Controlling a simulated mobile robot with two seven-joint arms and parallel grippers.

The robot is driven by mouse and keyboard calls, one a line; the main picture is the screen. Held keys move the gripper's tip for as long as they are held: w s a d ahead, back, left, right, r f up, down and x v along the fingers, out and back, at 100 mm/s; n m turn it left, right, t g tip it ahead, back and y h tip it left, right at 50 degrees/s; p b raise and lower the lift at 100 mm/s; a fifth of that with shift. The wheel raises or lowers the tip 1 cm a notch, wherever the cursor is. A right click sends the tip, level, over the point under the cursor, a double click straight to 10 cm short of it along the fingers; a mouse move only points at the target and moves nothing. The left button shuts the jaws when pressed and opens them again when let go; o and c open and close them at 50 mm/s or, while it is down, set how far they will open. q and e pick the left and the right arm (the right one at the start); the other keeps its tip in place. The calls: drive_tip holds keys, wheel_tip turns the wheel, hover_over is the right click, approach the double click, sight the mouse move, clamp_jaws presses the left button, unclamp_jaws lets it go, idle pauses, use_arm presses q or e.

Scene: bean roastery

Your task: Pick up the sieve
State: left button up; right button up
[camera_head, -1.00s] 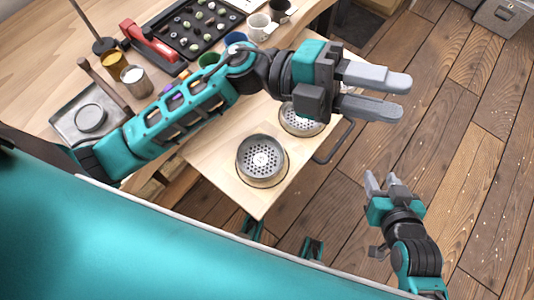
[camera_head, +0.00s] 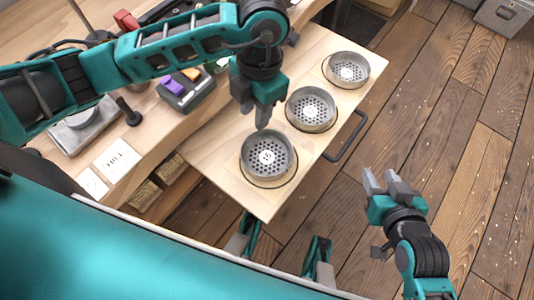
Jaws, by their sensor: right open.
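Three round grey metal sieves with perforated bottoms sit in a row on a light wooden board: the near sieve (camera_head: 268,156), the middle sieve (camera_head: 311,110) and the far sieve (camera_head: 348,71). My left gripper (camera_head: 256,116) points down just behind the near sieve's far rim and to the left of the middle sieve. Nothing shows between its fingers, and their gap is unclear at this angle. I cannot tell whether it touches the near sieve. My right gripper (camera_head: 384,184) is open and empty over the floor, to the right of the board.
The wooden board (camera_head: 222,165) juts out from the workbench and has a dark handle (camera_head: 346,138) on its right edge. A grey box with coloured buttons (camera_head: 189,88) and a white card (camera_head: 117,161) lie on the bench at the left. Open floor lies to the right.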

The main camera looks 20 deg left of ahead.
sight(251, 137)
use_arm(q)
drive_tip(key=f, duration=0.4)
drive_tip(key=s+f+b, duration=0.1)
drive_tip(key=f, duration=0.1)
drive_tip(key=shift+a+f, duration=0.35)
drive_tip(key=shift+f, duration=0.05)
clamp_jaws()
